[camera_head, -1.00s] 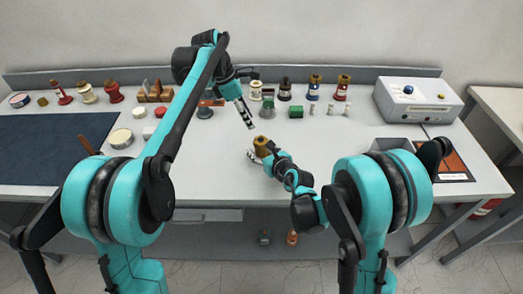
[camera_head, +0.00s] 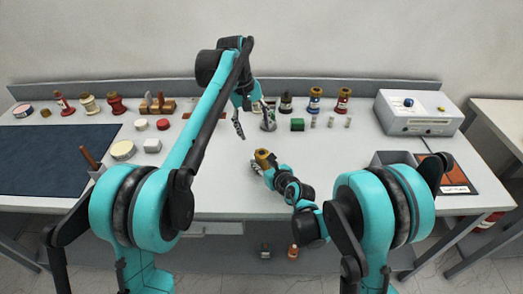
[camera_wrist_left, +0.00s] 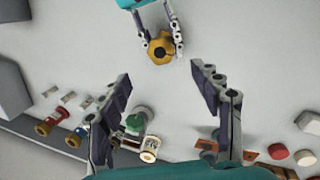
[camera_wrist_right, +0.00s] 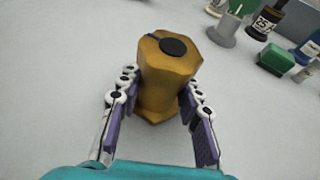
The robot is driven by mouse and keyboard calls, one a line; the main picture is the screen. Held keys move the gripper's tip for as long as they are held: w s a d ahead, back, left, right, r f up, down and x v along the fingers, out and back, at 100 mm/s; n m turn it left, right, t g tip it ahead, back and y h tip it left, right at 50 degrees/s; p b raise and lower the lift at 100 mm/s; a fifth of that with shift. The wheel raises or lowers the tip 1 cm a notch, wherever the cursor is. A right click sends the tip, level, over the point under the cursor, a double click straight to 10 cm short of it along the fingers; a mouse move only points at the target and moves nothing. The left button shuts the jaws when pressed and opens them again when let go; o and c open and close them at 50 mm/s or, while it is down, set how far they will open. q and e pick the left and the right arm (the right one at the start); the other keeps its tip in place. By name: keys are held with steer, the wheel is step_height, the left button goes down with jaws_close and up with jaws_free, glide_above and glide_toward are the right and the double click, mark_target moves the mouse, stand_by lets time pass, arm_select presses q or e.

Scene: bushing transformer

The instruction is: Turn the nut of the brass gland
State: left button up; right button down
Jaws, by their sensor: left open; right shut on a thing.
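The brass gland (camera_head: 262,157) has a hexagonal body and a dark round top. In the right wrist view the gland (camera_wrist_right: 165,80) stands between the fingers of my right gripper (camera_wrist_right: 155,115), which is shut on it. My left gripper (camera_head: 254,121) is open and empty, above the table behind the gland. In the left wrist view the open fingers (camera_wrist_left: 168,105) spread wide, and the gland (camera_wrist_left: 160,48) shows beyond them at the top, in the right gripper. Whether the gland touches the table is hard to tell.
A grey box with a blue knob (camera_head: 418,112) stands at the back right. Several insulators, such as a blue one (camera_head: 315,100), and a green block (camera_head: 297,125) line the back. A dark mat (camera_head: 50,150) covers the left. The table's front middle is clear.

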mark_target(262, 153)
arm_select(q)
steer(key=f+m, duration=0.3)
steer(key=m, duration=0.3)
steer(key=d+f+m+y, duration=0.1)
steer(key=f+m, duration=0.3)
steer(key=m, duration=0.3)
steer(key=d+f+m+y, duration=0.1)
steer(key=f+m, duration=0.2)
steer(key=m, duration=0.4)
steer(key=shift+w+d+f, duration=0.1)
steer(key=shift+f, duration=0.1)
steer(key=c, duration=1.2)
